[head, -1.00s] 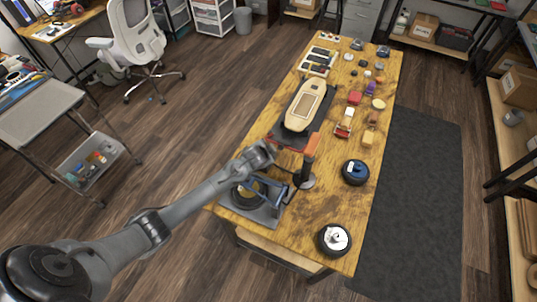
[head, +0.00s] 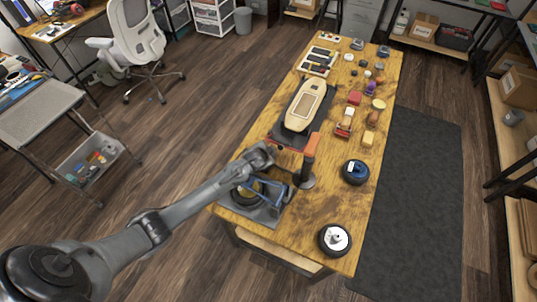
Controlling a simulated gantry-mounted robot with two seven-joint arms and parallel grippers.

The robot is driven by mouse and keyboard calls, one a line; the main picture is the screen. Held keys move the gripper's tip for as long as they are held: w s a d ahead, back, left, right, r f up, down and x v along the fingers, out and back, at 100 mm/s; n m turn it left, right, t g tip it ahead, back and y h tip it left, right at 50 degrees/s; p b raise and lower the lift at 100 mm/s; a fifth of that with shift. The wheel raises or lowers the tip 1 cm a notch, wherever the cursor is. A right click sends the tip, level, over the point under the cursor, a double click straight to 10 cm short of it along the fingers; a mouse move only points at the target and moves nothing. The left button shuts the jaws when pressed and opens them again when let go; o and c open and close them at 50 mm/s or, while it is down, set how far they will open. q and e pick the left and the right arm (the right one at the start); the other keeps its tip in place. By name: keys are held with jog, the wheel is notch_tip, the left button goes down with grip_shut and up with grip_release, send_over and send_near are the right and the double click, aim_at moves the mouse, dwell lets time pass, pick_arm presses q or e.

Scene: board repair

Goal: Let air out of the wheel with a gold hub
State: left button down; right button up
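A dark wheel with a gold-looking hub (head: 247,194) sits on a grey base (head: 262,215) at the near left of the wooden table, partly behind a blue frame. My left arm reaches in from the lower left. Its wrist is above the far side of the base, and my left gripper (head: 287,179) appears close to the blue frame, beside the wheel. Its fingers are small and dark, so I cannot tell whether they are open or touching anything. The wheel's valve cannot be made out. My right gripper is not in view.
An upright orange-and-black tool (head: 309,158) stands just right of the gripper. A blue-hubbed wheel (head: 355,172) and a white-hubbed wheel (head: 334,239) lie to the right. A skateboard-like deck (head: 304,105) lies farther back.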

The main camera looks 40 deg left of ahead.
pick_arm(q)
jog(key=shift+f, duration=0.5)
dwell(0.4)
dwell(0.7)
jog(key=shift+r+p, duration=0.75)
jog(key=shift+r, duration=0.15)
jog(key=shift+r, duration=0.15)
jog(key=shift+r+p, duration=0.5)
jog(key=shift+p, duration=0.15)
notch_tip(320, 180, up, 4)
jog(key=p, duration=0.4)
jog(key=shift+f, duration=0.1)
